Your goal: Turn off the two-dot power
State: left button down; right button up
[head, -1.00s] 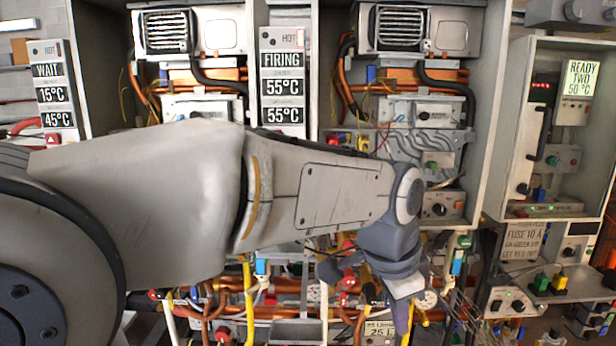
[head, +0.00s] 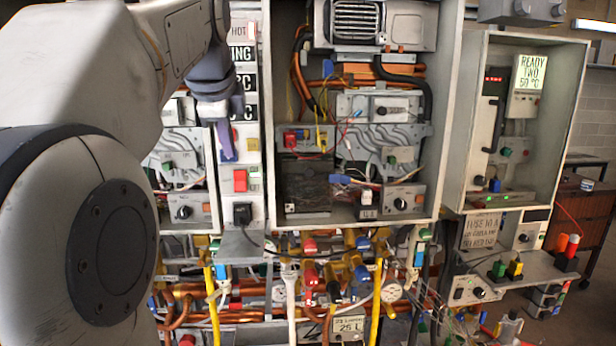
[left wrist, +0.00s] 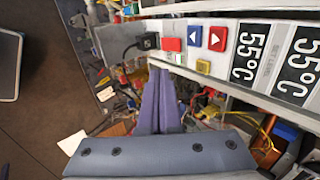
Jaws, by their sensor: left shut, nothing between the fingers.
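A tall white control panel reads "FIRING" and 55°C in the head view, partly hidden by my left arm. It carries a red square button (head: 240,180), which also shows in the left wrist view (left wrist: 172,44). Beside that button in the wrist view are a blue arrow button (left wrist: 194,36), a red arrow button (left wrist: 217,38) and a yellow button (left wrist: 203,66). I cannot make out a two-dot mark. My left gripper (head: 227,155) is shut and empty, pointing down in front of the panel, just above the red button. Its purple fingers (left wrist: 161,72) lie together. My right gripper is not in view.
A black plug (head: 242,213) with a cable sits below the red button. An open heater cabinet (head: 449,120) stands right of the panel. A "READY TWO 50°C" display (head: 532,72) is farther right. Pipes and valves crowd below.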

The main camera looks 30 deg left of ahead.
pick_arm(q)
jog(key=p, duration=0.1)
send_near(242, 187)
notch_tip(242, 187, down, 3)
jog(key=shift+w+a+f+p, duration=0.25)
jog(key=shift+w+a+p, duration=0.15)
jog(key=shift+w, duration=0.15)
jog(key=shift+w+a+f+p, duration=0.25)
jog(key=shift+w+a+p, duration=0.15)
jog(key=shift+w, duration=0.15)
jog(key=shift+w+a+f, duration=0.35)
jog(key=shift+w+f, duration=0.1)
jog(key=shift+w, duration=0.2)
